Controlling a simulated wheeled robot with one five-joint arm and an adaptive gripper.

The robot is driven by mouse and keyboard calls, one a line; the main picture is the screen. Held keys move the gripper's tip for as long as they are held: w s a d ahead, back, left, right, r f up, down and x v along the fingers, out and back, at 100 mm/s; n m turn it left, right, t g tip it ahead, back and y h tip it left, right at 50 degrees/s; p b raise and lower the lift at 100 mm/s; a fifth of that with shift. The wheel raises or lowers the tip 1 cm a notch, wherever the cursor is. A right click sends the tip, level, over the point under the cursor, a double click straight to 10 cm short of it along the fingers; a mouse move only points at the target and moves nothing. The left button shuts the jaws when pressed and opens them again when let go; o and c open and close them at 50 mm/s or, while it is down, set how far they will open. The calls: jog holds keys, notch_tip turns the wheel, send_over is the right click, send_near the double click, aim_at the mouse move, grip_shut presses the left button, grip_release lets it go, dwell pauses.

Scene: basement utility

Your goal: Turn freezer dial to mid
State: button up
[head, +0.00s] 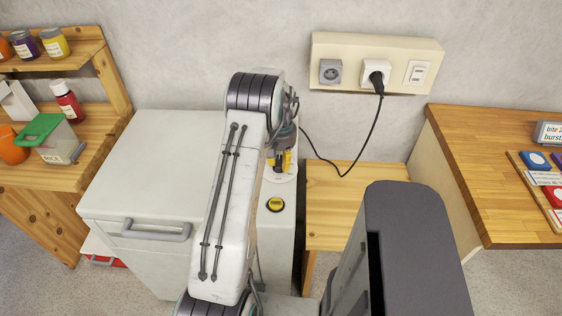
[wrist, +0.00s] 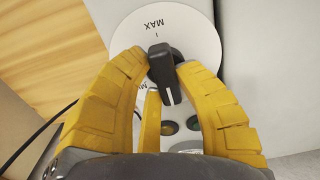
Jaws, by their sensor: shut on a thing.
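The freezer (head: 150,165) is a white chest at left centre in the head view, partly hidden by my arm. Its dial shows in the wrist view as a black knob (wrist: 164,74) on a white disc (wrist: 190,35). MAX is printed at the disc's top; another label is partly covered by a finger. A pale line runs along the knob's lower end, which points away from MAX. My yellow-fingered gripper (wrist: 160,64) is shut on the knob, fingers on both sides. In the head view my gripper (head: 281,162) is small and partly hidden behind my arm.
A socket panel (head: 340,75) with a plugged black cord (head: 377,120) is on the wall. Wooden shelves (head: 60,178) stand left; a wooden counter (head: 490,170) stands right, with a low wooden surface (head: 335,205) between.

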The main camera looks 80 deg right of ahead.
grip_shut()
jog(key=shift+m, duration=0.3)
jog(key=m+b, duration=0.1)
jog(key=m, duration=0.1)
jog(key=m+b, duration=0.1)
jog(key=m, duration=0.1)
jog(key=shift+a+f+m, duration=0.15)
jog(key=shift+m, duration=0.15)
jog(key=m+b, duration=0.1)
jog(key=m, duration=0.5)
jog(key=shift+w+a+b, duration=0.15)
jog(key=shift+b, duration=0.25)
jog(key=m, duration=0.6)
jog(key=shift+w+a+m+b, duration=0.1)
jog(key=shift+w+m+b, duration=0.05)
jog(key=shift+m+b, duration=0.2)
jog(key=m, duration=0.6)
jog(key=shift+w, duration=0.1)
